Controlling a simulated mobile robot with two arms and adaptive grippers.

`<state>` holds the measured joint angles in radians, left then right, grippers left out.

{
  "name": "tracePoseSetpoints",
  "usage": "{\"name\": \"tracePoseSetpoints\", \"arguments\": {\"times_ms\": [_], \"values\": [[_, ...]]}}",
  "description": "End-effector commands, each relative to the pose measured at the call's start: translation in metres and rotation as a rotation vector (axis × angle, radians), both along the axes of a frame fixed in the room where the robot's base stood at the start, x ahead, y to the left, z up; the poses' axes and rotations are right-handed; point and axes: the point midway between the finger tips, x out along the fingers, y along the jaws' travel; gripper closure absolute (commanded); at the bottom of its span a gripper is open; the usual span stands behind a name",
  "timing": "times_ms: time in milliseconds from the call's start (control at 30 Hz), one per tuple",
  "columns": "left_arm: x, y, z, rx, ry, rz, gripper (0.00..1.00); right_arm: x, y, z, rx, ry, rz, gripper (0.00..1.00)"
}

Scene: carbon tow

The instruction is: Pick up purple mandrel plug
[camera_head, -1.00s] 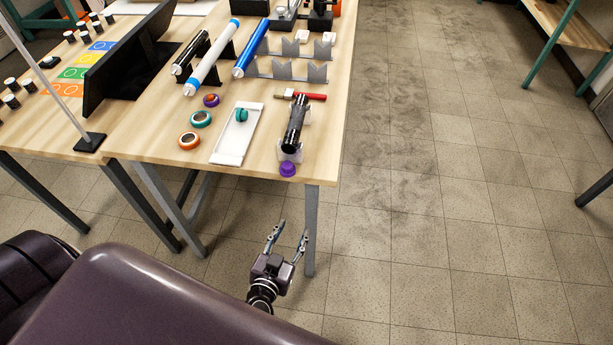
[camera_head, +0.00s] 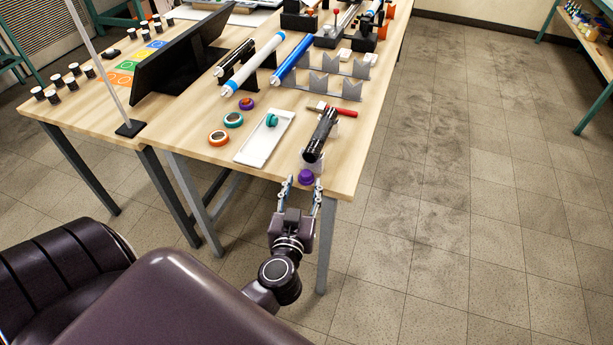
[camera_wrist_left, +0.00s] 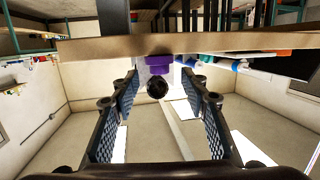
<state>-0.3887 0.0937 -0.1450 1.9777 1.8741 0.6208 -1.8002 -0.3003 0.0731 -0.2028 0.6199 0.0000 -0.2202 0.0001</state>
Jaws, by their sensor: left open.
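The purple mandrel plug (camera_head: 306,177) sits near the front edge of the table, just before the near end of a black mandrel (camera_head: 319,136). My left gripper (camera_head: 302,186) is open and empty at that edge, with its fingertips on either side of the plug in the head view. In the left wrist view the plug (camera_wrist_left: 158,68) shows ahead, centred between the two open fingers (camera_wrist_left: 158,95). The dark round mandrel end (camera_wrist_left: 157,88) appears there too. I cannot tell whether the fingers touch the plug. My right gripper is not in view.
A white tray (camera_head: 255,149) with a teal plug (camera_head: 271,120) lies left of the mandrel. A red-handled tool (camera_head: 335,111) lies behind the mandrel. Grey V-shaped stands (camera_head: 322,86) are farther back.

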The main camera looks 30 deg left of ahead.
Motion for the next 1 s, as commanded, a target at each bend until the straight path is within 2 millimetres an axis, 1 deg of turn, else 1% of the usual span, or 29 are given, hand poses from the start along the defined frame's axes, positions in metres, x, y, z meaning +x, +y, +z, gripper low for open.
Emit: {"name": "tracePoseSetpoints", "arguments": {"times_ms": [33, 100, 200, 467, 667, 733, 800, 933, 967, 1000], "values": [[0.008, 0.004, 0.001, 0.0, -0.003, 0.002, 0.59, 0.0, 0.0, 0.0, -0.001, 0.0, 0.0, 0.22], [0.016, 0.007, -0.002, 0.0, -0.001, 0.001, 0.59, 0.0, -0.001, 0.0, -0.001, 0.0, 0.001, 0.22], [0.023, 0.01, -0.004, 0.0, 0.0, 0.0, 0.59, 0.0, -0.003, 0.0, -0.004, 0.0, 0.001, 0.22], [0.025, 0.011, -0.004, -0.001, 0.0, -0.001, 0.59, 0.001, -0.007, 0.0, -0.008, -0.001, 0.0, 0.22], [0.025, 0.011, -0.004, -0.001, 0.0, -0.001, 0.8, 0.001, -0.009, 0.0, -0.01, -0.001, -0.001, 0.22], [0.025, 0.011, -0.004, -0.001, 0.0, 0.0, 0.81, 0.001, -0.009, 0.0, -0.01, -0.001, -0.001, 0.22], [0.025, 0.011, -0.004, -0.001, 0.0, 0.0, 0.85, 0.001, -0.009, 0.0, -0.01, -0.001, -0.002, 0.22], [0.025, 0.011, -0.005, -0.002, 0.001, 0.0, 0.85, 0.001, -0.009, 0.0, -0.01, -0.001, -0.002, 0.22], [0.025, 0.011, -0.005, -0.002, 0.001, 0.0, 0.87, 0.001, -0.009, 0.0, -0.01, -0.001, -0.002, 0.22], [0.025, 0.011, -0.005, -0.002, 0.001, 0.0, 0.87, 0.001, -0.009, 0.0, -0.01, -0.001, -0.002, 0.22]]}}
